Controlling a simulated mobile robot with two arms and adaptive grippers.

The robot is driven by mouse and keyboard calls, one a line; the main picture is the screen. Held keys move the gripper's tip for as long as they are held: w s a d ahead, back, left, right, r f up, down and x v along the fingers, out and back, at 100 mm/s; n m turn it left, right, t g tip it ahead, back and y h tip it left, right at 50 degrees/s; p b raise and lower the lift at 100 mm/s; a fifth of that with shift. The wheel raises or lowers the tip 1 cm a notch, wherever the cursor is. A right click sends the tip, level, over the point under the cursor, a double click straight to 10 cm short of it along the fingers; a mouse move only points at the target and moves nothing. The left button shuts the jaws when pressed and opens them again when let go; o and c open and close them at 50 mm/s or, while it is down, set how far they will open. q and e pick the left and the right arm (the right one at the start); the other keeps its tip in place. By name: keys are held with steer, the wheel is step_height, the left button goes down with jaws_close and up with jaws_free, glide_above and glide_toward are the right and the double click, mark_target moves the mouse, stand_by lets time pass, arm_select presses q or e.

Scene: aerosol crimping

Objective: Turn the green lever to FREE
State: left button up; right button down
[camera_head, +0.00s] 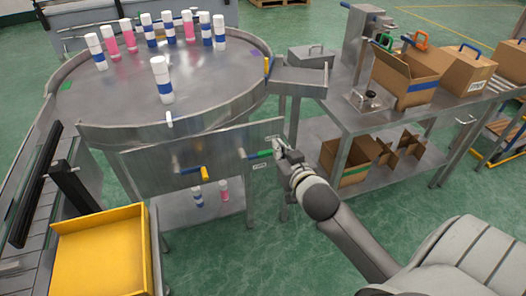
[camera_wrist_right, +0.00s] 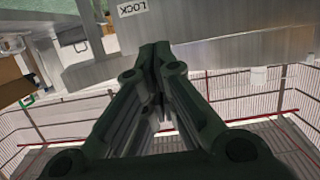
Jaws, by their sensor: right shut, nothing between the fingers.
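The green lever (camera_head: 262,154) is on the front metal panel below the round table, lying nearly level with its green grip pointing right from its pivot. A small white label sits just below the grip, too small to read in the head view. My right gripper (camera_head: 279,144) is shut and empty, its tips just right of the green grip; I cannot tell whether they touch it. In the wrist view the shut fingers (camera_wrist_right: 154,50) point at the panel, near a white LOCK label (camera_wrist_right: 132,8). The lever does not show clearly there. My left gripper is not in view.
A blue and yellow handle (camera_head: 190,170) sits on the same panel to the left. White, blue and pink cans stand on the round table (camera_head: 215,85). A yellow bin (camera_head: 100,255) is at the front left. A side bench with cardboard boxes (camera_head: 405,75) stands right.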

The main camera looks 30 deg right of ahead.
steer(key=x, duration=0.9)
steer(key=shift+w+d+p, duration=0.1)
steer(key=shift+w+p, duration=0.1)
steer(key=shift+p, duration=0.1)
step_height(320, 180, down, 3)
steer(key=shift+s, duration=0.15)
steer(key=shift+f, duration=0.6)
